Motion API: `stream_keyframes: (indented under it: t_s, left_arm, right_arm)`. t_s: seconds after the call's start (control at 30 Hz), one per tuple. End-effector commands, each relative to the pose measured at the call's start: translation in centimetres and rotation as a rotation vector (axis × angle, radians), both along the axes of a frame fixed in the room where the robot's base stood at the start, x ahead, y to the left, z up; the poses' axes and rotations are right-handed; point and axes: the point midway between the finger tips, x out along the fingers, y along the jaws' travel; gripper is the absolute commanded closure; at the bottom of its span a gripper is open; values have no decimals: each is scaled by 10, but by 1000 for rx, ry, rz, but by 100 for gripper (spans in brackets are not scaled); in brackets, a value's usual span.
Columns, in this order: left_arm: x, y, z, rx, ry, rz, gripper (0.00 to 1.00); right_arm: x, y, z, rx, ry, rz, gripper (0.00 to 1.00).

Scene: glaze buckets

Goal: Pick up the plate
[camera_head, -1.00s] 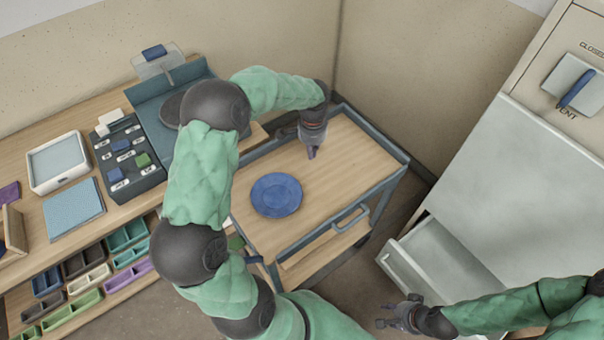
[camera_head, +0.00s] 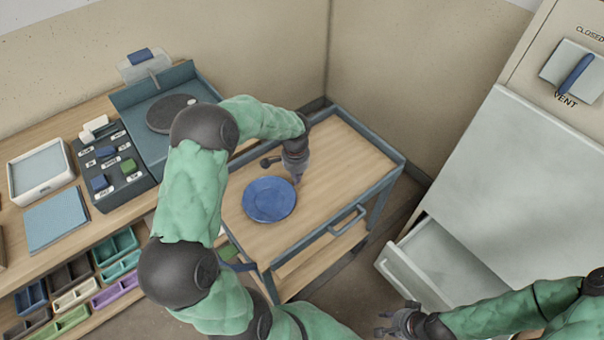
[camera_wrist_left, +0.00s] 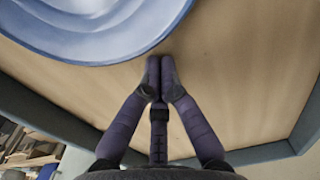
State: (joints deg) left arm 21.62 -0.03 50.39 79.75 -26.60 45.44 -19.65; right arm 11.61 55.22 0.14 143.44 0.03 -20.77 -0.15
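The blue plate (camera_head: 269,200) lies flat on the wooden top of the cart (camera_head: 335,165). In the left wrist view the plate (camera_wrist_left: 90,30) fills the upper left, and its rim is close to my fingertips. My left gripper (camera_head: 297,180) is just beside the plate's upper right rim, pointing down. Its two fingers (camera_wrist_left: 160,75) are together with nothing between them. The plate is not held. My right gripper (camera_head: 383,325) is at the lower right, away from the cart and empty; its fingers look apart.
The cart has a raised grey-blue frame and a handle (camera_head: 347,221). A grey cabinet with an open drawer (camera_head: 428,265) stands to the right. A workbench on the left carries a button panel (camera_head: 112,165) and a white tray (camera_head: 40,175). The right part of the cart top is clear.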

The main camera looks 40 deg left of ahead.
Motion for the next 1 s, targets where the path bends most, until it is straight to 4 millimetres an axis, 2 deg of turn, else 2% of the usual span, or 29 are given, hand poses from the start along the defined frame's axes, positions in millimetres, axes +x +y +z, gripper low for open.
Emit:
stream_keyframes:
  t_s: [0.6,0.77,1.0]
  left_arm:
    - [-13,4,1,0,0,1,100]
    - [-43,13,4,-1,3,5,100]
    - [-104,30,4,-1,3,5,100]
  right_arm:
    - [0,0,0,0,0,0,65]
    - [0,0,13,0,0,0,65]
    - [0,0,32,0,0,0,65]
